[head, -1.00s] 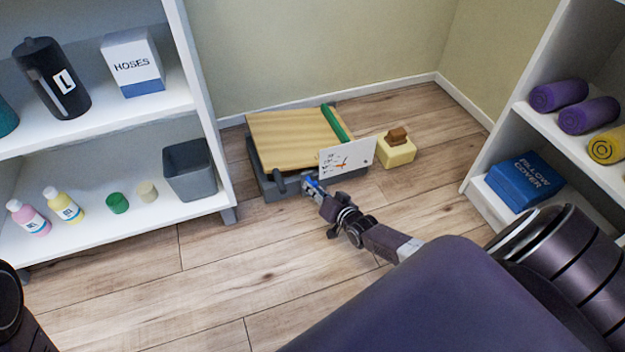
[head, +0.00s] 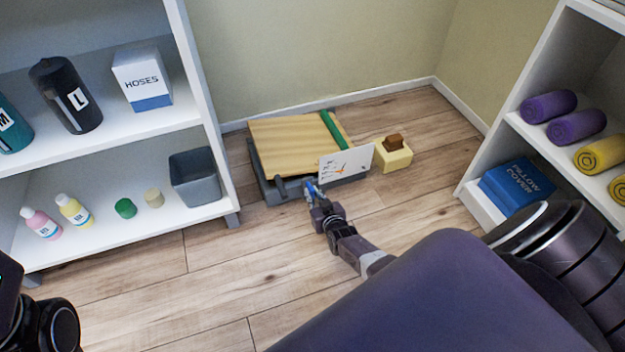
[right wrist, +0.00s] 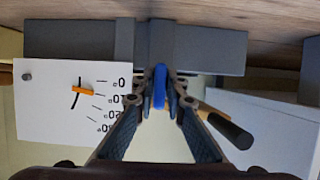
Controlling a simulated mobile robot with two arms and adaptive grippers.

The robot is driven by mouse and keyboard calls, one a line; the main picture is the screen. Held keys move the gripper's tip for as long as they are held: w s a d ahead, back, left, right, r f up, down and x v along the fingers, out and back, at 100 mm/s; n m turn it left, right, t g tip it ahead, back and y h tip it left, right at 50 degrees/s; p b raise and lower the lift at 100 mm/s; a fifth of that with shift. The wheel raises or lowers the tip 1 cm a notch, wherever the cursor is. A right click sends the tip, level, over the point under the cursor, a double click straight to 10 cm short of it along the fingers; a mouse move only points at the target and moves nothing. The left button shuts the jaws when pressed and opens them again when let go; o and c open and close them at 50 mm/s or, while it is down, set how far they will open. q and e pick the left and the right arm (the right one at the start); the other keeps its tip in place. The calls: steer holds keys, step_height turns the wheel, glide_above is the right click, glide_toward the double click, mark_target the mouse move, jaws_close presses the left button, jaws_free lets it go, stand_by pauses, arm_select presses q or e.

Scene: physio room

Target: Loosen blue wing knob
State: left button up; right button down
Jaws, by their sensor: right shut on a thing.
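The blue wing knob (right wrist: 160,86) sits upright between the fingertips of my right gripper (right wrist: 159,98) in the right wrist view, and the fingers are shut on it. In the head view the right gripper (head: 314,193) reaches the front of a low grey device with a tilting wooden board (head: 290,140). Only a little of the knob's blue shows there. A white scale card with an orange pointer (right wrist: 82,89) stands beside the knob; the card also shows in the head view (head: 345,164). My left gripper is not in view.
A dark handle (head: 281,184) sticks out at the device's front left. A cream block with a brown top (head: 393,158) stands at its right. White shelves (head: 108,223) stand left, others with rolls and a blue box (head: 517,184) right. The floor in front is mostly clear.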

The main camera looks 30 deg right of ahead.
stand_by(0.3)
steer(key=c, duration=2)
jaws_free()
steer(key=shift+o, duration=0.2)
steer(key=shift+s+a+r, duration=0.15)
steer(key=shift+s, duration=0.2)
steer(key=v, duration=1.1)
